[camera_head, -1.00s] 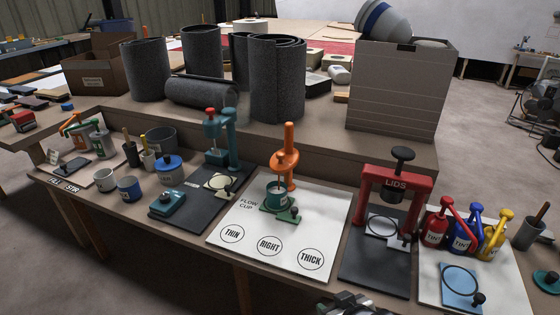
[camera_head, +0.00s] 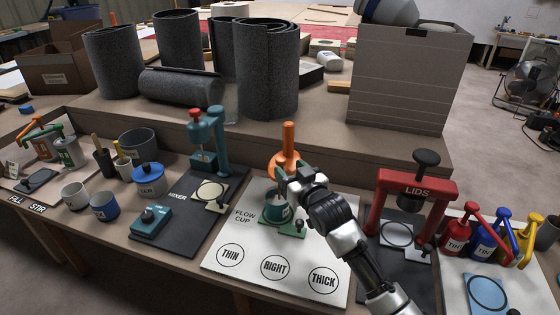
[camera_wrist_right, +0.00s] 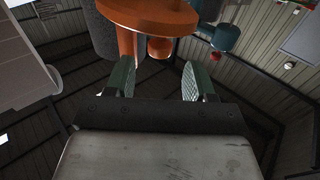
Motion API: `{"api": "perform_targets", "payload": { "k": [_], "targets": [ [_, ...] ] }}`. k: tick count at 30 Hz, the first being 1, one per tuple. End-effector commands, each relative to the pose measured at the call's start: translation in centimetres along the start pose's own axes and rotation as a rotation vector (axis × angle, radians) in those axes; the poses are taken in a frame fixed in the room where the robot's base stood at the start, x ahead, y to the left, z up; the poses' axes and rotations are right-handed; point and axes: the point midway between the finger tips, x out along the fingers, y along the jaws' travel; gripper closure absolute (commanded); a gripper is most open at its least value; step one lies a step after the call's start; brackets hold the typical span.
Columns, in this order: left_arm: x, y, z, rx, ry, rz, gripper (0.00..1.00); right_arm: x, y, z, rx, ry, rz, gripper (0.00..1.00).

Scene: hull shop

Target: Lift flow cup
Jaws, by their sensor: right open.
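The orange flow cup (camera_head: 284,163), with an upright orange handle, stands above a dark green tin (camera_head: 277,212) on a green base on the white flow cup board (camera_head: 238,243). My right gripper (camera_head: 288,178) is just in front of the flow cup and hides its lower part. In the right wrist view the gripper (camera_wrist_right: 158,82) is open, with green fingers apart and nothing between the pads. The orange flow cup (camera_wrist_right: 150,14) shows there at the top, beyond the fingertips; I cannot tell whether they touch. My left gripper is not in view.
The teal mixer (camera_head: 215,150) stands left of the board and the red lid press (camera_head: 415,190) right of it. Red, blue and yellow pump bottles (camera_head: 487,240) are farther right. Grey rolls (camera_head: 268,70) and a grey box (camera_head: 408,80) stand behind. The board's front, with printed circles, is clear.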

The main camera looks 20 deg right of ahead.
Motion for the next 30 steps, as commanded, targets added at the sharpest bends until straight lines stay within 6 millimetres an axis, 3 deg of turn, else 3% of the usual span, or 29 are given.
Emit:
{"api": "perform_targets", "payload": {
  "k": [3,9,21,30],
  "targets": [
    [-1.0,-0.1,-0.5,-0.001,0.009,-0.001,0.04,2.3,0.0,0.1,0.0,0.001,0.001,0.46],
    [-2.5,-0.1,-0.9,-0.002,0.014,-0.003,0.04,4.7,0.0,0.1,0.0,0.0,0.0,0.46],
    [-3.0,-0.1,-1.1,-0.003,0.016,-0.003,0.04,5.3,0.0,0.0,-0.001,-0.001,0.0,0.47],
    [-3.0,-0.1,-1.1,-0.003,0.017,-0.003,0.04,5.3,0.0,0.1,-0.001,-0.001,0.0,0.93]
  ]
}}
